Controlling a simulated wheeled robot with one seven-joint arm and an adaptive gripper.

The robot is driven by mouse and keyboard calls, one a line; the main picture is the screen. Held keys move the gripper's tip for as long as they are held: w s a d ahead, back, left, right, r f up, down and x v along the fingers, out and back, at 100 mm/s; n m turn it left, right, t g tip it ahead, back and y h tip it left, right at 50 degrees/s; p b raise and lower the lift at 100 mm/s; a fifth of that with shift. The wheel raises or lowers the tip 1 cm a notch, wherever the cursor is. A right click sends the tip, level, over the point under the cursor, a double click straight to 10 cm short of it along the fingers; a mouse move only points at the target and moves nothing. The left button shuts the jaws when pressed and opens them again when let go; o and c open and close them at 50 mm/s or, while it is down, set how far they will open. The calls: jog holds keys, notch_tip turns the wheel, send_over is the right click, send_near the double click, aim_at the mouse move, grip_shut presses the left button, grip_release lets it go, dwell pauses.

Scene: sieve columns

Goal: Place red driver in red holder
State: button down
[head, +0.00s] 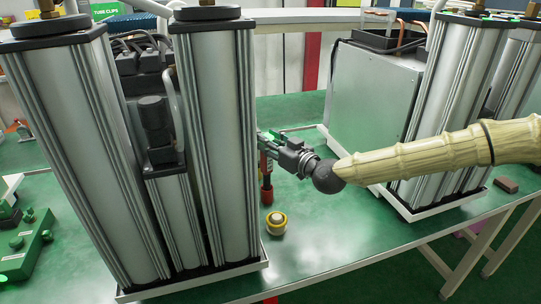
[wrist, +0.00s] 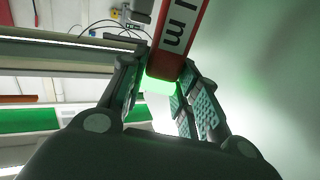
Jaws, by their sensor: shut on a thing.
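My gripper (head: 271,143) is beside the right side of the front aluminium column, its jaws partly hidden by the column edge. It is shut on a red-and-dark upright thing (head: 264,163), which I take to be the red driver. Directly below it is a red cylindrical piece (head: 267,194) near the table, which looks like the red holder. I cannot tell whether the two touch. In the wrist view, a red body with a white lettered label (wrist: 174,60) shows at the fingertips (wrist: 162,88) of my gripper.
A yellow round piece (head: 276,223) stands on the green table (head: 330,228) close below my gripper. The tall column (head: 218,150) is tight on the left. More columns (head: 450,110) and a grey box (head: 370,105) stand at the right. The table's front middle is clear.

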jog(key=shift+f, duration=2.2)
jog(key=c, duration=1.1)
grip_release()
jog(key=shift+o, duration=0.2)
jog(key=v, duration=1.2)
jog(key=shift+b, duration=0.45)
